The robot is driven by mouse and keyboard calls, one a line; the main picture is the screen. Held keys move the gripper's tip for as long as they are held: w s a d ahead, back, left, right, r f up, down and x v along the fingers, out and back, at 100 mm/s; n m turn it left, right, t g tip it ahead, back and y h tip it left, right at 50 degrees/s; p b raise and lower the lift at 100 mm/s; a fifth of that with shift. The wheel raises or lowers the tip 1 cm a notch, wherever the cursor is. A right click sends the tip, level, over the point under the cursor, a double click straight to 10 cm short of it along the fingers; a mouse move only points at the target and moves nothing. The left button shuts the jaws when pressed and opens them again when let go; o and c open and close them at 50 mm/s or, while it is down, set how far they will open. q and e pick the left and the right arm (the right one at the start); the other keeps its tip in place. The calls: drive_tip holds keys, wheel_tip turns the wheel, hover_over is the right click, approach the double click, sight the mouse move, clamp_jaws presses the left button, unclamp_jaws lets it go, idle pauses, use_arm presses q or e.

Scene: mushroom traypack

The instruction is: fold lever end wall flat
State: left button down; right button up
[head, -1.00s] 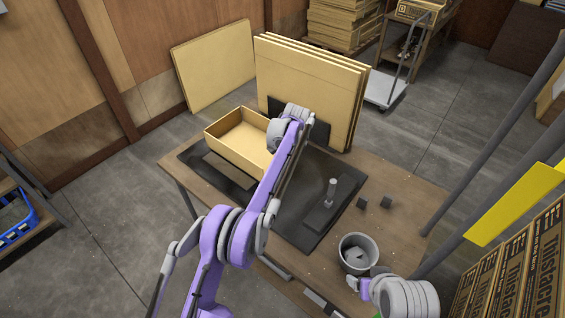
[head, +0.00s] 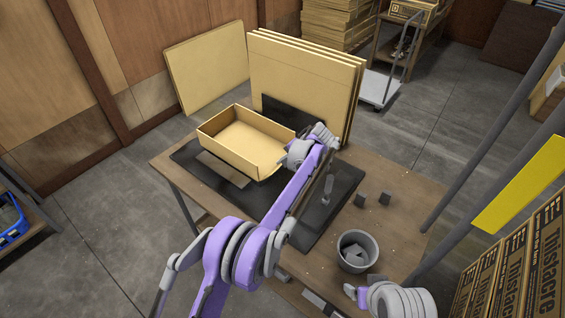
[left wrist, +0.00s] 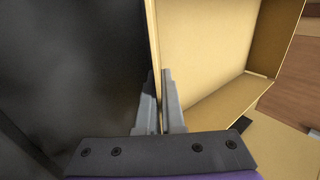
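A tan cardboard tray (head: 232,158) sits on the dark mat, open at the top. Its near, left and back walls stand up. My left gripper (head: 292,158) is at the tray's right end wall, and the arm hides part of that end. In the left wrist view, the fingers (left wrist: 158,100) stand close together, one on each side of the wall's edge (left wrist: 154,40). The tray's inside lies to the right of this edge and dark mat to the left. My right gripper (head: 352,291) is at the lower right, near the grey pot; its fingers are too small to read.
A dark mat (head: 217,194) covers much of the wooden table (head: 400,212). A grey pot (head: 357,250) with grey pieces inside stands at the right front. Two small dark blocks (head: 373,199) lie right of the mat. Tall cardboard sheets (head: 305,75) stand behind the tray.

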use_arm(q)
drive_tip(key=c, duration=1)
unclamp_jaws()
drive_tip(key=shift+c, duration=0.2)
drive_tip(key=v, duration=1.1)
drive_tip(key=shift+a, duration=0.1)
